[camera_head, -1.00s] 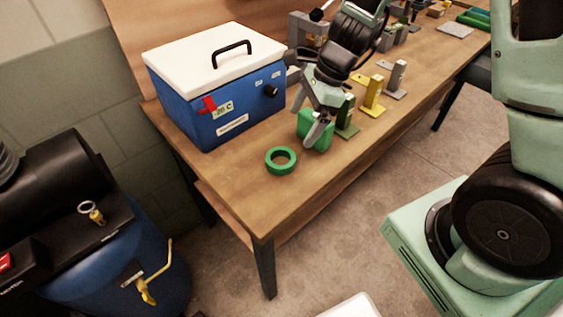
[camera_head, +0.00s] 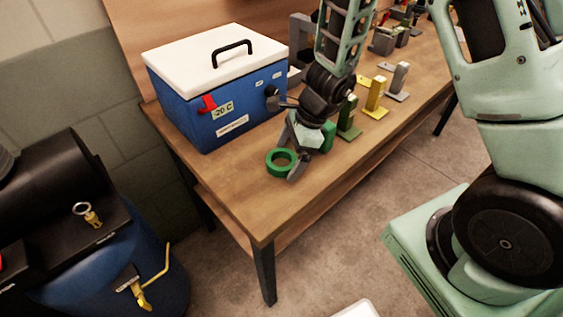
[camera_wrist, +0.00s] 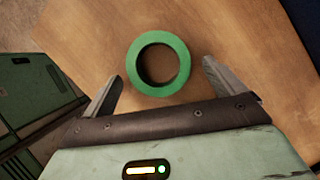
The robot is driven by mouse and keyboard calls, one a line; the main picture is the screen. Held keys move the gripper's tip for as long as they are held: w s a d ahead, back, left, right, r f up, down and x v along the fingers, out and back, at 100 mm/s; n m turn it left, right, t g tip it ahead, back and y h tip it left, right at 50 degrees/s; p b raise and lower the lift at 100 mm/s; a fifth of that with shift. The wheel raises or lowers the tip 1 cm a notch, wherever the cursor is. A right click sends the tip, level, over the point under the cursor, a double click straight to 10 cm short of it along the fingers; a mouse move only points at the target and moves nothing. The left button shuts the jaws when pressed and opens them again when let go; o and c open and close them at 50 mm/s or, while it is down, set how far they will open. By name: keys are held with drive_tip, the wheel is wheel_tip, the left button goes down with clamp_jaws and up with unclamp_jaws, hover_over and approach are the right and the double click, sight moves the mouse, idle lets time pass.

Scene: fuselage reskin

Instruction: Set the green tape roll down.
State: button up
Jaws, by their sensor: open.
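The green tape roll (camera_head: 270,166) lies flat on the wooden workbench (camera_head: 247,206), near its left end and in front of the blue box. It also shows in the wrist view (camera_wrist: 181,76) as a full ring, just beyond and between my fingertips. My gripper (camera_head: 289,154) is at the roll in the head view, with a finger close to its right side. In the wrist view my gripper (camera_wrist: 163,75) is open, its two fingers apart on either side of the roll. I cannot tell whether a finger touches it.
A blue box with a white lid (camera_head: 215,95) stands behind the roll. A green block (camera_head: 327,137) is partly hidden by my gripper. Green, yellow and grey brackets (camera_head: 374,97) stand to the right. The bench's front-left corner is clear.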

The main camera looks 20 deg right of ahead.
drive_tip(key=shift+c, duration=0.3)
drive_tip(key=c, duration=1.1)
drive_tip(key=shift+r, duration=0.1)
